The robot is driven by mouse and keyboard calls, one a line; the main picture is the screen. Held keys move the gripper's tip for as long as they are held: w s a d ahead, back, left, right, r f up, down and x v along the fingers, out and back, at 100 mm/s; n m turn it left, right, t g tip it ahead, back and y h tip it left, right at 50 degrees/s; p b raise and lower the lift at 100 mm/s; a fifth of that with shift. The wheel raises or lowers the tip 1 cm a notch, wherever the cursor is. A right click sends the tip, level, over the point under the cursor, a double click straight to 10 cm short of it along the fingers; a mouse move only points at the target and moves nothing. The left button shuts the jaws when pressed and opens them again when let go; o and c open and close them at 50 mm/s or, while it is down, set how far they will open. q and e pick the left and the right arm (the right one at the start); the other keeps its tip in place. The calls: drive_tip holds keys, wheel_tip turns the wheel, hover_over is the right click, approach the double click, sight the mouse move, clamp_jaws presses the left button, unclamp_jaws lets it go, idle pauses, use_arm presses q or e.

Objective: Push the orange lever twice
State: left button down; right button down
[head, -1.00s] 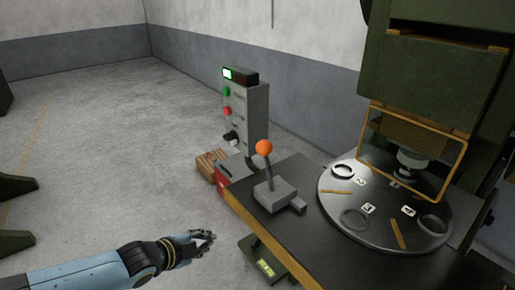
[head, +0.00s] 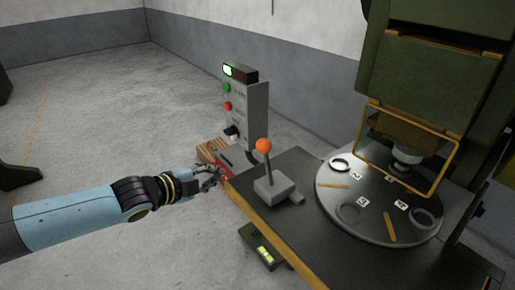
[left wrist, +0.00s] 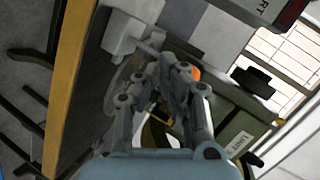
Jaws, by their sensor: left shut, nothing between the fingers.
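The lever with an orange ball knob (head: 263,146) stands nearly upright on a grey base block (head: 274,188) near the table's left side. My left gripper (head: 218,172) is shut and empty at the table's left edge, left of the lever and apart from it in the head view. In the left wrist view the gripper fingers (left wrist: 160,75) are in front, and a bit of the orange knob (left wrist: 193,73) shows behind them, mostly hidden. My right gripper is not in view.
A grey control box (head: 241,112) with green and red buttons stands behind the lever. A round dial plate (head: 385,228) with rings and number tags lies to the right, under the green press (head: 440,80). A pedal with a lit yellow-green label (head: 264,255) is below the table edge.

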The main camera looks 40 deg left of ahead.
use_arm(q)
drive_tip(key=w+d+r+b, duration=0.1)
drive_tip(key=w+d+b, duration=0.1)
drive_tip(key=w+b, duration=0.6)
drive_tip(key=shift+w+r, duration=0.2)
drive_tip(key=shift+r, duration=0.15)
idle(1.4)
drive_tip(key=shift+w+d+r, duration=0.1)
drive_tip(key=shift+w+d, duration=0.05)
drive_tip(key=shift+w, duration=0.3)
